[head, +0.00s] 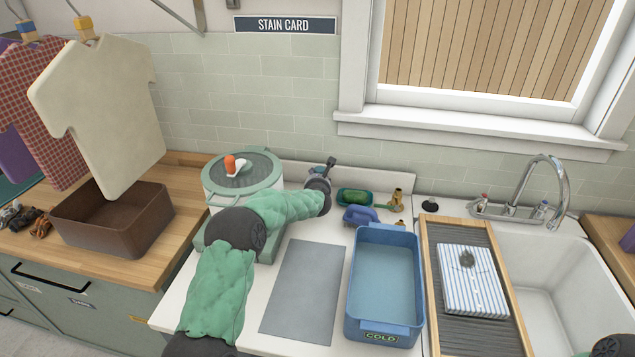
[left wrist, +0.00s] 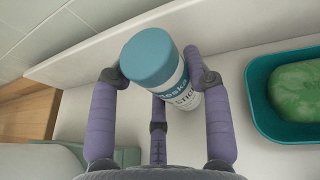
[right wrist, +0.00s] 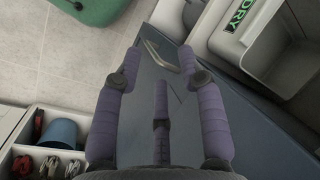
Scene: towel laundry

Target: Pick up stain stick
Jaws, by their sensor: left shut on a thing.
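The stain stick (left wrist: 170,75) is a white cylinder with a blue cap and lettering on its side. In the left wrist view it sits between the fingers of my left gripper (left wrist: 158,82), which is shut on it. In the head view my left gripper (head: 327,170) is at the back of the counter, right of the lidded pot, and the stick (head: 318,169) is mostly hidden there. My right gripper (right wrist: 160,75) shows in the right wrist view with its fingers apart and nothing between them.
A green soap dish (head: 353,197), a purple brush (head: 360,215) and a blue COLD tub (head: 350,290) stand right of my left gripper. The lidded pot (head: 215,190) is close on its left. A grey mat (head: 305,290) lies bare in front. A sink (head: 590,270) is at the right.

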